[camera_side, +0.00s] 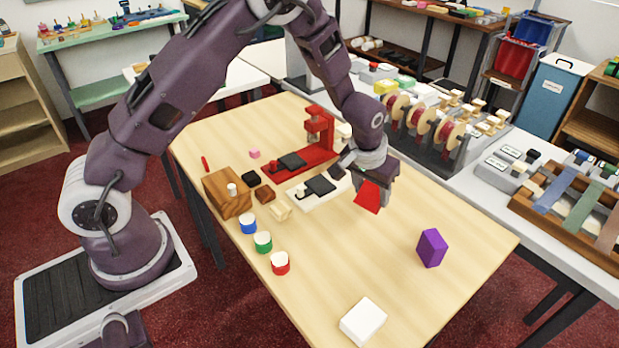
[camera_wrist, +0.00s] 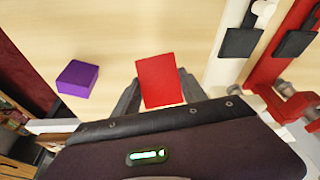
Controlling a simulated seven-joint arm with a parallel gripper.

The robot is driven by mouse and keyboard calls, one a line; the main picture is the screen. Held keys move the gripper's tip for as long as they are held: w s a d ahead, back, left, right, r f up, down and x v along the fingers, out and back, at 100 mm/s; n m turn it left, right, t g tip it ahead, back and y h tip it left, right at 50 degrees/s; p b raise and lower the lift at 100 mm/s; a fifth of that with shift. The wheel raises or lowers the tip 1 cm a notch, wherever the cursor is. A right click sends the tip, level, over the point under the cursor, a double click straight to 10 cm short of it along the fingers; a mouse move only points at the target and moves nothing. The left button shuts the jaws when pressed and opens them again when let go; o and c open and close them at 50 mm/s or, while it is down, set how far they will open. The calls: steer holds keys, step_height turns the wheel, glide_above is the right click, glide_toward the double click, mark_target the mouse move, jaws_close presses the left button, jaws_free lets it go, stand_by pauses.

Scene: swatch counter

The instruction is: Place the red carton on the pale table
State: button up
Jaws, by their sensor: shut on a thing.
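My gripper (camera_side: 366,182) is shut on the red carton (camera_side: 368,197) and points down over the pale wooden table (camera_side: 340,262). In the wrist view the red carton (camera_wrist: 159,80) sits between the two dark fingers of my gripper (camera_wrist: 157,95). The carton looks tilted in the side view. I cannot tell whether its lower end touches the table. Part of its upper end is hidden by my gripper.
A purple block (camera_side: 432,248) stands to the right and a white block (camera_side: 363,321) lies near the front edge. Red (camera_side: 305,150) and white (camera_side: 320,188) press-like devices stand behind and left. Red, green and blue jars line the left side. The table between the carton and white block is clear.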

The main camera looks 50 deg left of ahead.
steer(key=w+t, duration=0.1)
steer(key=w+r+m+t, duration=0.1)
steer(key=t, duration=0.1)
steer(key=w+t, duration=0.1)
steer(key=t, duration=0.1)
steer(key=shift+w+d+r, duration=0.2)
steer(key=shift+d+r, duration=0.05)
steer(key=shift+r, duration=0.1)
jaws_close()
steer(key=r+t, duration=0.1)
steer(key=r, duration=0.1)
steer(key=d+r+m+t, duration=0.1)
steer(key=r+t, duration=0.2)
steer(key=r, duration=0.1)
steer(key=shift+w+d+r+m+h, duration=0.2)
steer(key=shift+r+m+h, duration=0.1)
steer(key=shift+r+h, duration=0.1)
steer(key=shift+t, duration=0.4)
step_height(320, 180, down, 4)
steer(key=shift+f, duration=0.2)
step_height(320, 180, down, 11)
steer(key=shift+r, duration=0.1)
steer(key=o, duration=1.5)
jaws_free()
steer(key=shift+o, duration=0.2)
